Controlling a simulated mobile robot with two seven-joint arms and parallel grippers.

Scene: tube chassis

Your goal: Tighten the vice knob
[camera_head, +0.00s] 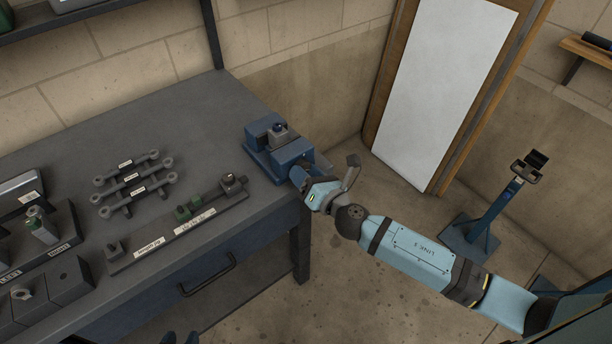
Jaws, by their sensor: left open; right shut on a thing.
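The blue vice (290,153) stands at the right end of the grey workbench (215,115). My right gripper (299,177) is at the vice's front right end, shut on the vice knob. The knob is hidden by the fingers and the wrist. My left gripper (181,339) shows only as dark tips at the bottom edge, open and apart from the vice.
A labelled fixture rail (180,226) and several grey link rods (133,180) lie left of the vice. Dark blocks (70,283) stand at the lower left. A drawer handle (208,276) sticks out in front. A blue stand (480,225) is on the floor at right.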

